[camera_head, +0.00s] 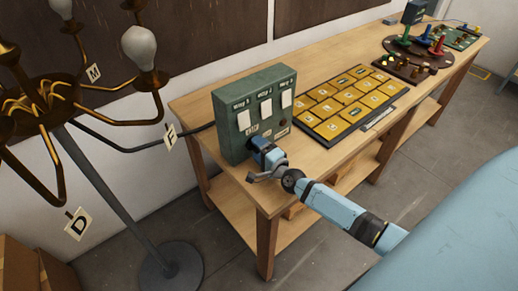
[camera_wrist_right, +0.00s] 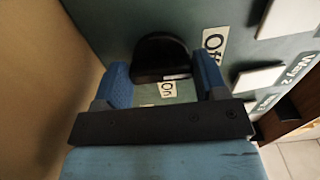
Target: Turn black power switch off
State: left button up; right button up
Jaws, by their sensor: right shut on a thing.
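The black power switch (camera_wrist_right: 160,57) is a rounded black knob on the face of the green control box (camera_head: 253,113). In the right wrist view an "Off" label (camera_wrist_right: 214,40) lies beside it and an "On" label (camera_wrist_right: 168,89) at its lower edge. My right gripper (camera_head: 259,150) is at the lower left of the box front. Its two blue fingers (camera_wrist_right: 162,73) stand on either side of the switch, shut on it. In the head view the gripper hides the switch. My left gripper is not in view.
White switches (camera_head: 265,108) sit higher on the box. A tray of yellow tiles (camera_head: 350,101) is right of it on the wooden table (camera_head: 303,153). A lamp with bulbs (camera_head: 139,47) and tags stands left. Red, green and blue parts (camera_head: 420,43) are at the far end.

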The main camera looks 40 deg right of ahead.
jog(key=o, duration=0.9)
jog(key=shift+o, duration=0.2)
jog(key=shift+s, duration=0.1)
jog(key=s, duration=0.4)
jog(key=s+b, duration=0.1)
jog(key=s, duration=0.3)
jog(key=s+d, duration=0.1)
jog(key=s, duration=0.3)
jog(key=shift+f+b, duration=0.1)
jog(key=shift+b, duration=0.25)
jog(key=shift+s, duration=0.8)
